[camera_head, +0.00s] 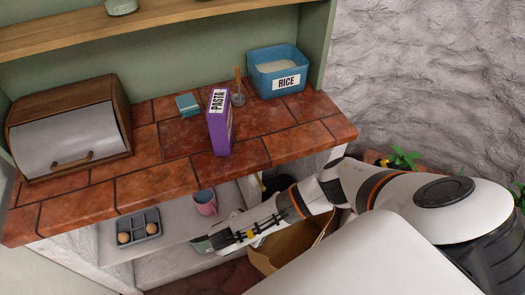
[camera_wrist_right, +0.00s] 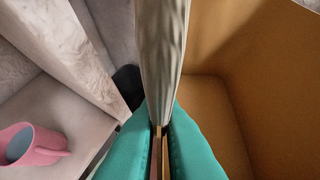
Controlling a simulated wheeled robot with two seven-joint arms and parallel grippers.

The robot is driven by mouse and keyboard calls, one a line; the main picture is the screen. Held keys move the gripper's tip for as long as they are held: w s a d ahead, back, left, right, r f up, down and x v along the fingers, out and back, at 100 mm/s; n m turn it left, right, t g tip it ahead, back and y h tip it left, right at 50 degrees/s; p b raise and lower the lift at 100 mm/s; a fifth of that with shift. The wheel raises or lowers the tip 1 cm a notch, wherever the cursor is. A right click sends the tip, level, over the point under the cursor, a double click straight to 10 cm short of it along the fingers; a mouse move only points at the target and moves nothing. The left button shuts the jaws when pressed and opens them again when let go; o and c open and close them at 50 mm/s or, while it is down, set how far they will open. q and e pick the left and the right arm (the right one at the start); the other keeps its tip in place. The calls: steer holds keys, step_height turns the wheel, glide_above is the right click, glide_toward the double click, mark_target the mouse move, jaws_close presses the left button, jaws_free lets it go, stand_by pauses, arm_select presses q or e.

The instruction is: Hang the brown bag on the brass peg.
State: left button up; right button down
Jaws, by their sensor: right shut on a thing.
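The brown bag (camera_head: 285,248) hangs or stands open-topped below the counter in the head view, partly covered by my right arm. In the right wrist view its tan wall (camera_wrist_right: 272,100) fills the right side. My right gripper (camera_head: 205,243) is beside the bag, under the counter's front edge. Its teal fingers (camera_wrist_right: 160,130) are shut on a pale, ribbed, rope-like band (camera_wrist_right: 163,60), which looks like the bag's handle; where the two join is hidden. I see no brass peg in either view. My left gripper is not in view.
A pink mug (camera_head: 204,203) and a grey tray (camera_head: 130,220) with brown eggs stand on the lower shelf. The mug also shows in the right wrist view (camera_wrist_right: 28,146). The tiled counter (camera_head: 165,185) above holds a bread box (camera_head: 70,130), a pasta box (camera_head: 219,130) and a rice bin (camera_head: 276,72).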

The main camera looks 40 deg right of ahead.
steer(key=w+d+f+b, duration=0.1)
steer(key=w+d+b, duration=0.1)
steer(key=w+b, duration=0.3)
steer(key=shift+w+f, duration=0.2)
steer(key=shift+w, duration=1.35)
steer(key=c, duration=1.5)
jaws_free()
steer(key=shift+a, duration=0.1)
